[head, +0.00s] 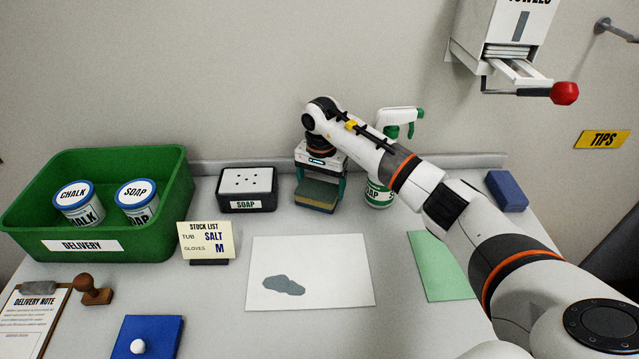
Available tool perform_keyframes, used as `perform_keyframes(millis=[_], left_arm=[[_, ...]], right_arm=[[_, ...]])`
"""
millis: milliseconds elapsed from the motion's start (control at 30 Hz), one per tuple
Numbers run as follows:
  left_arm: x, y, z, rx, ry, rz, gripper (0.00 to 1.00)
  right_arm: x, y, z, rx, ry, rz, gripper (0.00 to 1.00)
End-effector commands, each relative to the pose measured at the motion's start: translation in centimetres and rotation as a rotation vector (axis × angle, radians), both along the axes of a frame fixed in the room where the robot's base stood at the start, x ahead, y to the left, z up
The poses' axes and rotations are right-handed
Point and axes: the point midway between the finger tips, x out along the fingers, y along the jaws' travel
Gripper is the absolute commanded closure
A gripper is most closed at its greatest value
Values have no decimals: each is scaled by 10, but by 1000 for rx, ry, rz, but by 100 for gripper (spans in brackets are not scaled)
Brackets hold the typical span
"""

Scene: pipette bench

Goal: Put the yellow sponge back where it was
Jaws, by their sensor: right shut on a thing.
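The yellow sponge (316,195), with a darker green layer, is at the back of the bench, between the black soap box and the spray bottle. My right gripper (319,186) reaches in from the right and points down, shut on the sponge with a finger on each side. I cannot tell whether the sponge's underside touches the bench. My left gripper is not in view.
The black soap box (247,189) is close left of the sponge; the spray bottle (379,193) is close right, partly behind my arm. A white sheet with a grey patch (330,262) lies in front. A green delivery crate (150,225) holds two tubs. A blue block (507,191) is at right.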

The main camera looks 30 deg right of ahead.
Motion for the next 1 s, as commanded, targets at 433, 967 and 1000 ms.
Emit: perform_keyframes(millis=[433,967,1000], left_arm=[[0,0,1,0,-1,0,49],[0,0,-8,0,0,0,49],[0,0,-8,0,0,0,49]], right_arm=[[0,0,1,0,0,0,0],[0,0,98,-1,-3,-2,0],[0,0,103,0,-3,-1,0]])
